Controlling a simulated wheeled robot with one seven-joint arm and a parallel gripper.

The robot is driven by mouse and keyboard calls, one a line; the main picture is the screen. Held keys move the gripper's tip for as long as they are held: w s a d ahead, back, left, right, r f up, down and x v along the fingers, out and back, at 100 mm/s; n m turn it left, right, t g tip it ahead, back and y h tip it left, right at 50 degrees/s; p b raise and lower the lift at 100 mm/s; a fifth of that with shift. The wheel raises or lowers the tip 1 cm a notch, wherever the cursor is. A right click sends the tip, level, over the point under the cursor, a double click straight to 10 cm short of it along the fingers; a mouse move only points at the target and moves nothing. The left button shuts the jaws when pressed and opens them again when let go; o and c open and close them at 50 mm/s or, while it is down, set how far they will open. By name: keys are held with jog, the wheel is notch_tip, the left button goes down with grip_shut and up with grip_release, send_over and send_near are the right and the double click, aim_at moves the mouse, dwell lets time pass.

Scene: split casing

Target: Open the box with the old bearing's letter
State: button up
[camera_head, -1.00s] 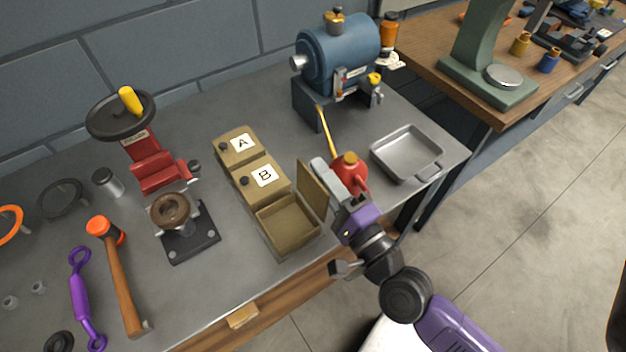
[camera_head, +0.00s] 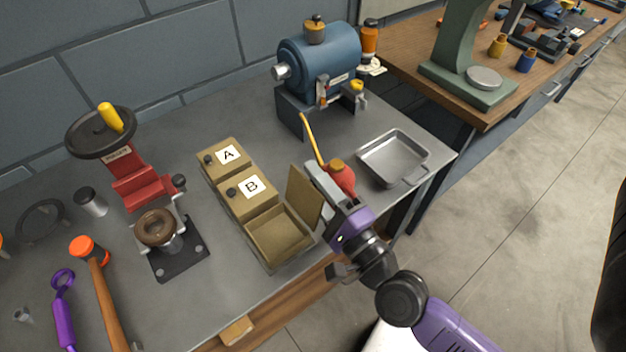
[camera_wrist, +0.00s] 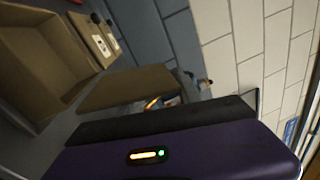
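Three tan boxes stand in a row on the grey bench. Box A (camera_head: 210,172) and box B (camera_head: 233,205) have their lids shut, with white letter labels and dark knobs. The nearest box (camera_head: 281,256) is open and looks empty; its lid (camera_head: 304,196) stands up on the right side, so any letter on it is hidden. It also shows in the wrist view (camera_wrist: 35,55). My gripper (camera_head: 318,180) is just right of the raised lid, close to its outer face; contact and finger opening are unclear. A brown ring (camera_head: 155,227) sits on a black-based stand; I see no letter on it.
A red oil can (camera_head: 340,178) with a yellow spout is right behind my gripper. A metal tray (camera_head: 394,157) lies to the right, and a blue motor (camera_head: 318,60) stands behind. A red press (camera_head: 125,170) and a hammer (camera_head: 105,300) are at the left.

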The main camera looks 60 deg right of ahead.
jog(key=b+v, duration=0.2)
jog(key=v, duration=0.5)
jog(key=shift+s+b, duration=0.35)
jog(key=shift+s, duration=0.05)
jog(key=shift+a, duration=0.1)
dwell(0.5)
